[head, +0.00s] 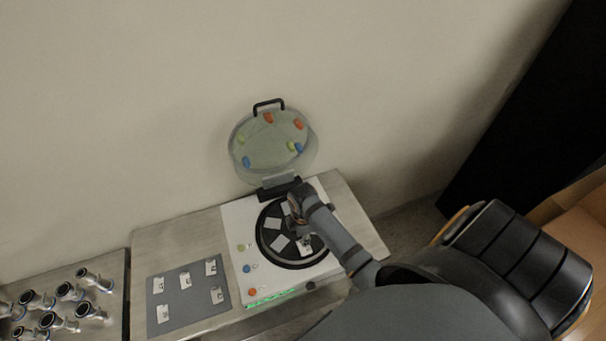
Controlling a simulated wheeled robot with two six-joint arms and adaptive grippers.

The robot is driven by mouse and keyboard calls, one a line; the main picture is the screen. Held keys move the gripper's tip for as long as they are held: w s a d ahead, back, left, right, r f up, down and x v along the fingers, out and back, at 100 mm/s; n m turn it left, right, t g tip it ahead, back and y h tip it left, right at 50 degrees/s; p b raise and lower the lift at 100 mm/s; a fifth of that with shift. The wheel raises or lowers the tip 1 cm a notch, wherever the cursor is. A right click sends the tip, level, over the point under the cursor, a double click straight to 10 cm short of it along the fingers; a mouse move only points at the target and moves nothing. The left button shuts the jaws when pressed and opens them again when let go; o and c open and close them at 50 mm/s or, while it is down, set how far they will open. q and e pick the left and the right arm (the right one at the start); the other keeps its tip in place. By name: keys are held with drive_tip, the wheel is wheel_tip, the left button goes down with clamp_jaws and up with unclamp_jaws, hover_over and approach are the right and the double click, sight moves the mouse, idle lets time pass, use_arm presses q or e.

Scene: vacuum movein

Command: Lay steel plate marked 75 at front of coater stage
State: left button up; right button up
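The coater (241,222) is a white unit with a round black stage (265,241). Its clear lid (270,150) stands open at the back. Several pale steel plates lie on the stage, one at the left (275,224) and one at the front left (280,243). More marked plates lie on a grey mat (190,304) left of the coater, among them one at its back right (211,267). The marks are too small to read, so I cannot tell which is 75. My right gripper (304,240) points down over the stage's front right; its fingers are mostly hidden. My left gripper is out of view.
A side table at the lower left holds several metal fittings (71,291). The wall is close behind. A dark panel (530,110) and a brown box (575,225) are at the right.

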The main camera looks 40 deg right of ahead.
drive_tip(key=shift+s, duration=0.15)
drive_tip(key=shift+r, duration=0.35)
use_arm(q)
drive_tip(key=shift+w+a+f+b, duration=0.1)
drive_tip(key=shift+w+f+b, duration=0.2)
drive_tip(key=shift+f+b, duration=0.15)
use_arm(e)
wheel_tip(320, 180, up, 12)
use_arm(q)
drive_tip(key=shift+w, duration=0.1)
use_arm(e)
drive_tip(key=shift+f, duration=0.15)
